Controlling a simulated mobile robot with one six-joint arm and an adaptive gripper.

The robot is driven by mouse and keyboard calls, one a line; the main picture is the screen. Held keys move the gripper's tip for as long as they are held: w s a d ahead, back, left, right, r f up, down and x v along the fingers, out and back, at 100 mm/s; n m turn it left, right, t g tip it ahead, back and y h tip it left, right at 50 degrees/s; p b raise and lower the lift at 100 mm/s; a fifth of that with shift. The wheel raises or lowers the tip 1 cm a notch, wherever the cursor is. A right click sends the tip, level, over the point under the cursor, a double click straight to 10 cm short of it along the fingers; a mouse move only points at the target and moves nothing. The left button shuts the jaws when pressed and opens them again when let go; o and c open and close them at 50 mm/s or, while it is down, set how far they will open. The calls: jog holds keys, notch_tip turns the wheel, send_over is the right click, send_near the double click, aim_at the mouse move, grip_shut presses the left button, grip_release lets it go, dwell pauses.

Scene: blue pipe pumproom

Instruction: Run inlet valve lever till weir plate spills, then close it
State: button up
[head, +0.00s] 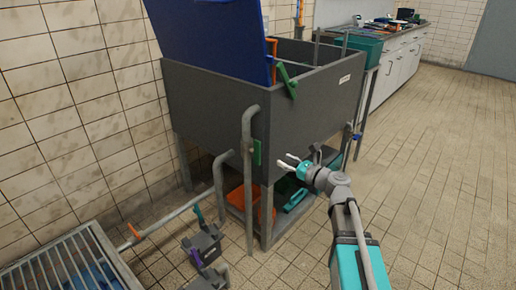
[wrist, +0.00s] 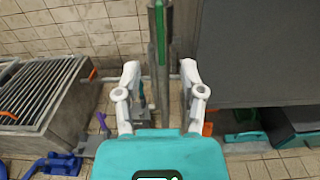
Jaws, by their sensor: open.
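My gripper (head: 293,164) is open and empty in front of the grey tank (head: 215,100). In the wrist view its two fingers (wrist: 160,76) stand apart, with an upright pipe (wrist: 158,90) beyond and between them; a green strip (wrist: 168,30) shows at its top. A green lever (head: 287,80) sits at the tank's upper edge, apart from my gripper. An orange lever (head: 135,232) sits on the low pipe at left. I cannot tell which lever is the inlet valve's. The weir plate cannot be made out; the tank's inside is mostly hidden.
A raised blue panel (head: 210,38) stands over the tank. A grated basin (head: 62,268) is at lower left, with small dark fittings (head: 203,244) on the floor beside it. Orange and green bins lie under the tank. Open tiled floor (head: 450,190) is at right.

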aim_at(260, 148)
jog(key=x, duration=1.2)
jog(key=shift+w+a, duration=0.25)
grip_shut()
